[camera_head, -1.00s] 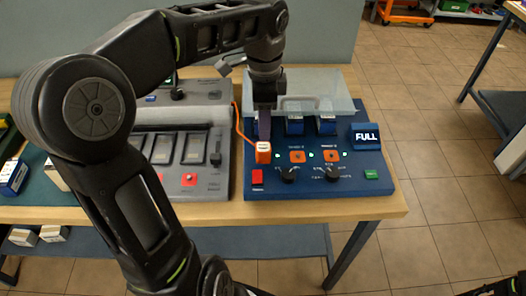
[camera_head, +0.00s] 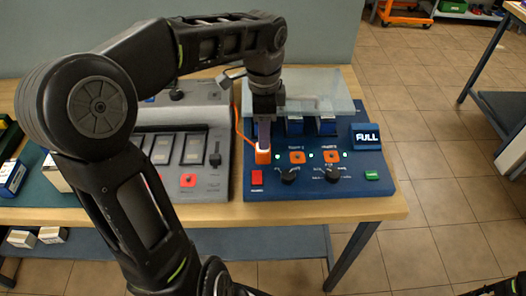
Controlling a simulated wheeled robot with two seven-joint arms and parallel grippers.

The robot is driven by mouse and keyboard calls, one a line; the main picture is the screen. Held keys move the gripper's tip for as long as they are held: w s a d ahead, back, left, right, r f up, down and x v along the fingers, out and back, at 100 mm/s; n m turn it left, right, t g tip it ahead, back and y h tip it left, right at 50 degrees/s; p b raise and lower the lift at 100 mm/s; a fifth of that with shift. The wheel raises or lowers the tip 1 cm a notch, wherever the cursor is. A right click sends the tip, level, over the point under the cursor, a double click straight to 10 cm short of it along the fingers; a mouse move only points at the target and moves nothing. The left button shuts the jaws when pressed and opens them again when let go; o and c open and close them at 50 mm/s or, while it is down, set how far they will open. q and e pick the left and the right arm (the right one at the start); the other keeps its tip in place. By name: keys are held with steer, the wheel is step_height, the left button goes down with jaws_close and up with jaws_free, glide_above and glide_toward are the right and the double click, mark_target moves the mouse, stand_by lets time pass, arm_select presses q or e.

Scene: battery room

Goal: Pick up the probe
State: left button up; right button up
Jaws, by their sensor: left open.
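The probe (camera_head: 263,156) is a small orange block with an orange cable. It stands at the left side of the blue charger panel (camera_head: 320,187). My left gripper (camera_head: 264,138) points down from above, with its fingertips right at the probe's top. The fingers overlap the upper part of the probe, and I cannot tell whether they touch it. The left gripper is open. My right gripper is not in view.
A grey panel (camera_head: 222,178) with black slots stands left of the blue panel on the wooden table (camera_head: 375,208). A clear cover (camera_head: 335,92) sits behind the gripper. A FULL sign (camera_head: 366,137) stands at the right. Tiled floor lies beyond the table's right edge.

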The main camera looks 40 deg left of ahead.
mark_target(263, 153)
arm_select(q)
steer(key=shift+f+p, duration=0.3)
steer(key=shift+f, duration=2.3)
steer(key=shift+s, duration=0.1)
jaws_close()
